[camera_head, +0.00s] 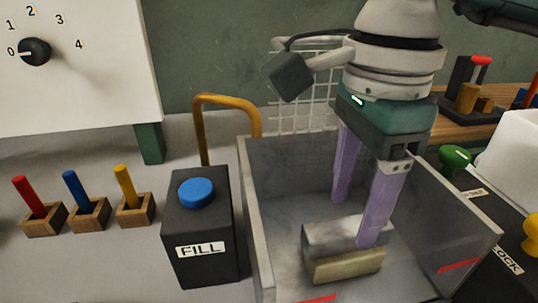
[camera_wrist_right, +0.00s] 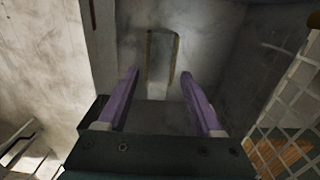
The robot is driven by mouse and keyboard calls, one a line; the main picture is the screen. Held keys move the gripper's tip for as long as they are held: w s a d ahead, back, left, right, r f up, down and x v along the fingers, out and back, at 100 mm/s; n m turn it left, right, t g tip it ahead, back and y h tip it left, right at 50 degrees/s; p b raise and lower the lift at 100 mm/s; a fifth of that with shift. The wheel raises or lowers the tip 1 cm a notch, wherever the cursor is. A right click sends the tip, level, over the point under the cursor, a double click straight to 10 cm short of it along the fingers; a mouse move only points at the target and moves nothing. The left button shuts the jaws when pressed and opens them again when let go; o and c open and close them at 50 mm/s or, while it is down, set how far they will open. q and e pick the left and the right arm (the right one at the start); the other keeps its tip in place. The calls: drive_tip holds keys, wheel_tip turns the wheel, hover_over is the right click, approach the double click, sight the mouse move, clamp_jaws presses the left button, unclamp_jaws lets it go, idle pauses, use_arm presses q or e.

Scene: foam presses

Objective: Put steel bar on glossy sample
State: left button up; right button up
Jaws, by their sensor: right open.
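The steel bar (camera_head: 330,238) is a grey block low inside the grey open box. Directly under or against it is a pale yellowish block (camera_head: 347,268), which looks like the sample; the bar seems to rest on it. My right gripper (camera_head: 358,222) points down into the box with its two purple fingers spread apart. One fingertip is in front of the bar and the other is behind it; contact cannot be told. The right wrist view also shows the open fingers (camera_wrist_right: 160,95), with a yellowish-rimmed grey shape beyond them. My left gripper is not in view.
The grey box (camera_head: 252,215) has tall walls close around my fingers. A black FILL box (camera_head: 200,235) with a blue button stands left of it. Coloured pegs in wooden blocks (camera_head: 88,213) stand further left. A dark LOCK unit (camera_head: 480,225) is at the right.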

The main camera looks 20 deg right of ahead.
sight(349, 225)
wheel_tip(349, 225, up, 10)
idle(0.3)
